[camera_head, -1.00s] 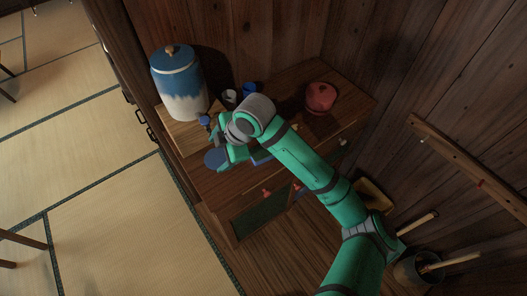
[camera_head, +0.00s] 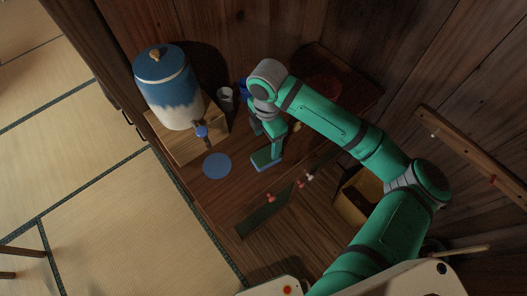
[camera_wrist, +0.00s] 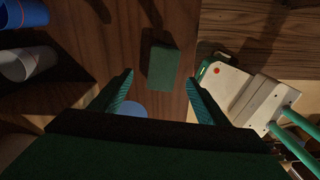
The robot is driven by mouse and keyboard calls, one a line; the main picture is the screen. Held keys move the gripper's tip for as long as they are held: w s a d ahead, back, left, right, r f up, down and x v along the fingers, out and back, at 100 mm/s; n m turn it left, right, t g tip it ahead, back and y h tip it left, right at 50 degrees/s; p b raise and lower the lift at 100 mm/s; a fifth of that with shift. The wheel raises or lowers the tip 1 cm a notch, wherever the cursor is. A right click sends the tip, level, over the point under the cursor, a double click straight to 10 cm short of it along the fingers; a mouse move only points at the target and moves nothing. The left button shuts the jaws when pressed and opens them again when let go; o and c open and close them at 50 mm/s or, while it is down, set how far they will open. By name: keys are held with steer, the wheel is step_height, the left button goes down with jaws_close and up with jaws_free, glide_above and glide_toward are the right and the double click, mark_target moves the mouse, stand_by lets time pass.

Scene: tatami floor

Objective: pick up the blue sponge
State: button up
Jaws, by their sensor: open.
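The sponge (camera_head: 266,160) is a flat slab with a green top and a blue lower edge. It lies on the wooden cabinet top, right of a flat blue disc (camera_head: 217,165). In the wrist view the green face of the sponge (camera_wrist: 163,68) shows between and ahead of the finger tips, with no finger seen touching it. My gripper (camera_head: 270,143) is open above the sponge and hides part of it in the head view. In the wrist view its two fingers (camera_wrist: 159,84) are spread wide, with the blue disc (camera_wrist: 133,109) partly visible below between them.
A blue-and-white lidded jar (camera_head: 168,88) with a tap stands on a wooden box at the left. A grey cup (camera_head: 226,98) and a blue cup (camera_head: 243,86) stand behind. A dark red pot (camera_head: 323,88) is partly behind my arm. The cabinet front has small red knobs (camera_head: 270,198).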

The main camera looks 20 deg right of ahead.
mark_target(266, 156)
steer(key=f, duration=0.1)
steer(key=s+f, duration=0.1)
steer(key=shift+d+f, duration=0.15)
steer(key=shift+f, duration=0.25)
steer(key=shift+w+a+f, duration=0.1)
steer(key=shift+a+f, duration=0.05)
steer(key=shift+f, duration=1.2)
steer(key=shift+a+f, duration=0.15)
steer(key=shift+f, duration=1.2)
steer(key=c, duration=1.1)
